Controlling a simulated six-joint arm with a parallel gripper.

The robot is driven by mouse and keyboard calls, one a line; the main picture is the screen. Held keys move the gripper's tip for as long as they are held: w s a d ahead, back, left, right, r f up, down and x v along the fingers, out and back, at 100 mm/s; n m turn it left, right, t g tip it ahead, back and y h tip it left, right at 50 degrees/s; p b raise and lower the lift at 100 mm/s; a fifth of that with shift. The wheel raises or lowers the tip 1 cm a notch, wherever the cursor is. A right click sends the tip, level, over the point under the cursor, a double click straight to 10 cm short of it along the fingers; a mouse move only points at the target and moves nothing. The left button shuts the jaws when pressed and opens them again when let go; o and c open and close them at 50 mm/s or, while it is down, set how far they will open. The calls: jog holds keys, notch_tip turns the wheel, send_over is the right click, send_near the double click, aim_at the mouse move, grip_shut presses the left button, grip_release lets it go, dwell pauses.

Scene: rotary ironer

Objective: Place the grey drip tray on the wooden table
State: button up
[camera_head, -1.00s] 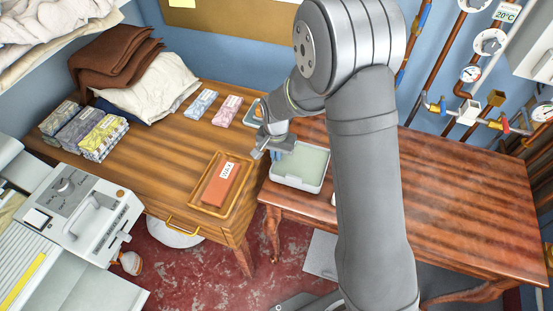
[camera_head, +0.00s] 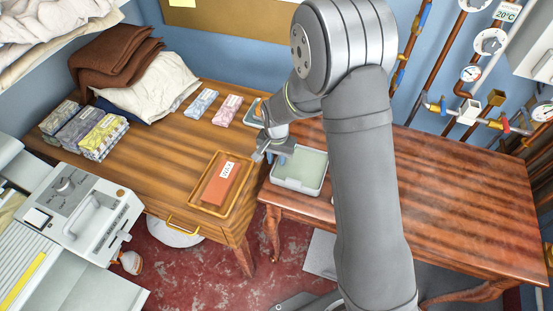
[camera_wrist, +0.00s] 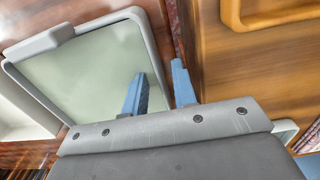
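The grey drip tray (camera_head: 298,187) is shallow, with a pale greenish inside and a raised grey rim. It lies at the left end of the reddish-brown wooden table (camera_head: 460,205), partly hidden by my arm. In the wrist view the tray (camera_wrist: 85,75) fills the left half. My gripper (camera_head: 271,158) is at the tray's left side. In the wrist view its two blue fingers (camera_wrist: 160,68) stand apart, one over the tray's inside and one outside its rim. The rim runs between them with a visible gap, so the gripper looks open.
A lighter wooden table (camera_head: 165,165) adjoins on the left. It bears a wooden tray (camera_head: 194,208) with a red-brown WAX block (camera_head: 220,185), small packets (camera_head: 228,110) and folded cloths (camera_head: 150,90). The right table's middle and right are clear. Pipes and valves (camera_head: 470,110) line the wall.

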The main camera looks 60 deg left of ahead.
notch_tip(320, 180, up, 12)
dwell(0.4)
jog(key=shift+f, duration=0.1)
notch_tip(320, 180, down, 12)
jog(key=shift+f, duration=0.1)
jog(key=shift+r, duration=1.8)
jog(key=shift+f, duration=0.1)
